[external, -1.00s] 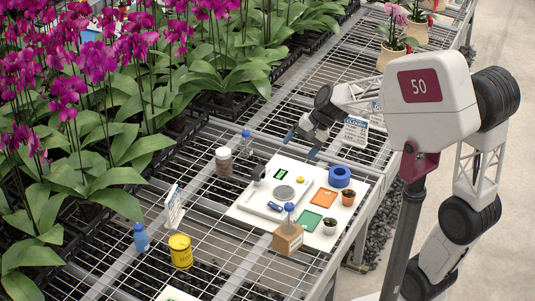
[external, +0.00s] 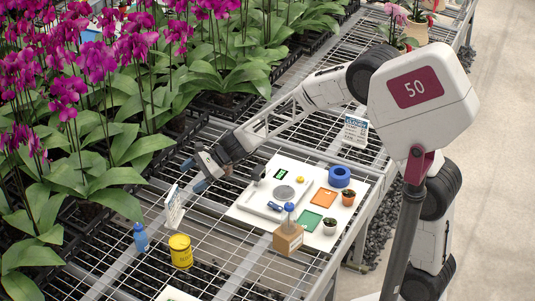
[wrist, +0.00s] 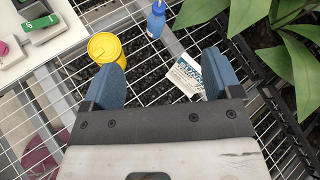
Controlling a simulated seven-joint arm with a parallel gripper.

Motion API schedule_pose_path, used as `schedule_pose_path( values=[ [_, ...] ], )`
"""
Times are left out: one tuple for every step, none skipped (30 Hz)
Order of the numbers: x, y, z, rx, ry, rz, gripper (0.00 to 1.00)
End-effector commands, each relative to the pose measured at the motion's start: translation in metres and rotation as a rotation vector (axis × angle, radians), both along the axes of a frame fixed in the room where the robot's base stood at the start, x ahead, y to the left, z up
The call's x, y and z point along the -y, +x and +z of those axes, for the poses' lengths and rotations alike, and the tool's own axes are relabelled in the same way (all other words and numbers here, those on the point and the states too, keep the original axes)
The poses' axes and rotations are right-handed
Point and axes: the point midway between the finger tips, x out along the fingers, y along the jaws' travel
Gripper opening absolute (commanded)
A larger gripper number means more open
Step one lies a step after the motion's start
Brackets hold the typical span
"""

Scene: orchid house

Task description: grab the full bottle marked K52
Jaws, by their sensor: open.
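No K52 marking is legible on any bottle. A blue bottle (external: 140,238) stands on the wire bench at the lower left; it also shows at the top of the wrist view (wrist: 156,20). My gripper (external: 194,176) is open and empty above the mesh, just behind the white sign. In the wrist view its blue fingers are spread apart (wrist: 162,80), with the blue bottle beyond them. The jar and clear bottle seen earlier are now hidden behind my arm.
A yellow tub (external: 181,252) stands right of the blue bottle. A white printed sign (external: 174,207) stands near my gripper. The white board (external: 250,217) holds a scale, colored squares, small pots and blue tape (external: 340,176). Orchids line the left side.

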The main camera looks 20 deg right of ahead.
Motion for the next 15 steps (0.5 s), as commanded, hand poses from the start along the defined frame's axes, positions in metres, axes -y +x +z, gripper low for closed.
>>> schedule_pose_path(
  values=[
    [-0.019, -0.001, -0.012, -0.036, 0.010, -0.016, 0.84],
    [-0.029, -0.002, -0.018, -0.057, 0.016, -0.028, 0.84],
    [-0.042, -0.001, -0.025, -0.086, 0.025, -0.045, 0.84],
    [-0.052, -0.002, -0.032, -0.108, 0.032, -0.058, 0.84],
    [-0.062, -0.003, -0.038, -0.130, 0.038, -0.071, 0.84],
    [-0.074, -0.004, -0.046, -0.158, 0.045, -0.088, 0.84],
    [-0.083, -0.005, -0.052, -0.177, 0.050, -0.099, 0.84],
    [-0.091, -0.006, -0.058, -0.196, 0.055, -0.110, 0.84],
    [-0.101, -0.007, -0.065, -0.219, 0.061, -0.125, 0.84],
    [-0.108, -0.008, -0.069, -0.236, 0.065, -0.136, 0.84],
    [-0.114, -0.009, -0.074, -0.250, 0.068, -0.144, 0.84],
    [-0.122, -0.010, -0.079, -0.268, 0.073, -0.156, 0.84],
    [-0.126, -0.011, -0.083, -0.280, 0.075, -0.163, 0.84],
    [-0.131, -0.011, -0.086, -0.290, 0.078, -0.171, 0.84],
    [-0.135, -0.013, -0.089, -0.300, 0.080, -0.176, 0.84]
  ],
)
